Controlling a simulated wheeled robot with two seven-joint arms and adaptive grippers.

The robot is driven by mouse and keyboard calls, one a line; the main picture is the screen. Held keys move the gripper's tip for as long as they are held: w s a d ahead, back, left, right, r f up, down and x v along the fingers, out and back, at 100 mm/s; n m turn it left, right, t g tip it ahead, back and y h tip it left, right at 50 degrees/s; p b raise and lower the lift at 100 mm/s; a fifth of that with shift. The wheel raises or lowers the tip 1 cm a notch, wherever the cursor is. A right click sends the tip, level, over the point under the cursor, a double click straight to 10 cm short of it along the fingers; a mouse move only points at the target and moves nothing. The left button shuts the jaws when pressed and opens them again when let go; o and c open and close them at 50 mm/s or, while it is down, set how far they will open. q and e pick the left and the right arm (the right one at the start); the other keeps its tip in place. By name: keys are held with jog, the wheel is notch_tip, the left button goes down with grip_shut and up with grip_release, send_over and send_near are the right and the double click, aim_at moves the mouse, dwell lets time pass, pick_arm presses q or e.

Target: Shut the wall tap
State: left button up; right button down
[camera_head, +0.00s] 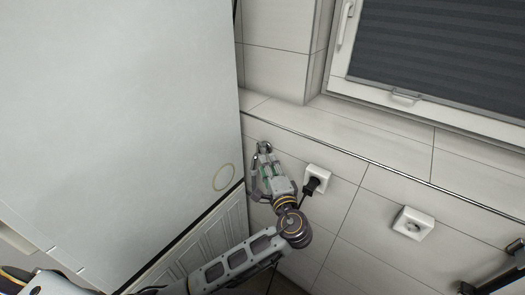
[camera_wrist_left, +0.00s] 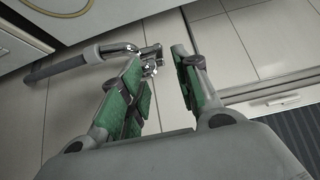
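The wall tap (camera_wrist_left: 150,60) is a small chrome fitting in the left wrist view. A grey hose (camera_wrist_left: 60,70) with a bent metal end runs to it from the left. My left gripper (camera_wrist_left: 164,55) has green pads and stands open, its fingertips close to the tap. The tap shows at the tip of the left-hand finger; I cannot tell whether they touch. In the head view my left gripper (camera_head: 261,160) is up against the tiled wall beside the white appliance and hides most of the tap. My right gripper (camera_head: 490,266) shows only as dark, parted fingertips at the lower right edge.
The white appliance (camera_head: 120,100) stands tall close on the left of my left gripper. A wall socket with a black plug (camera_head: 313,184) is just to its right. Another socket (camera_head: 413,222) is further right. A tiled ledge (camera_head: 350,125) runs under the window (camera_head: 440,50).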

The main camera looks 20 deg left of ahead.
aim_at(262, 150)
pick_arm(q)
jog(key=shift+p+x, duration=0.6)
jog(key=shift+x, duration=3.15)
grip_shut()
